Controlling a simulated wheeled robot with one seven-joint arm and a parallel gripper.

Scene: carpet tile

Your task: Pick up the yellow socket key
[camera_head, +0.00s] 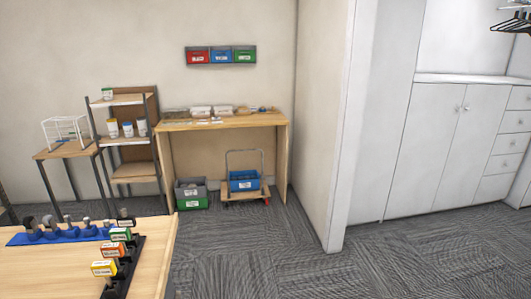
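What looks like the yellow socket key (105,267) shows at the bottom left, with a yellow handle and a white label too small to read. It stands in a black holder (122,277) on a light wooden table (150,255), at the end closest to the camera. Its lower part is mostly hidden. Behind it in the same row stand an orange-handled key (112,250), a green-handled key (120,234) and a black-handled one (126,221). My gripper is not in view.
A blue holder (60,236) with several dark tools lies left of the keys. A wooden workbench (270,118), a shelf (120,140) and a trolley with a blue bin (243,181) stand at the back wall. Carpet (250,255) right of the table is clear.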

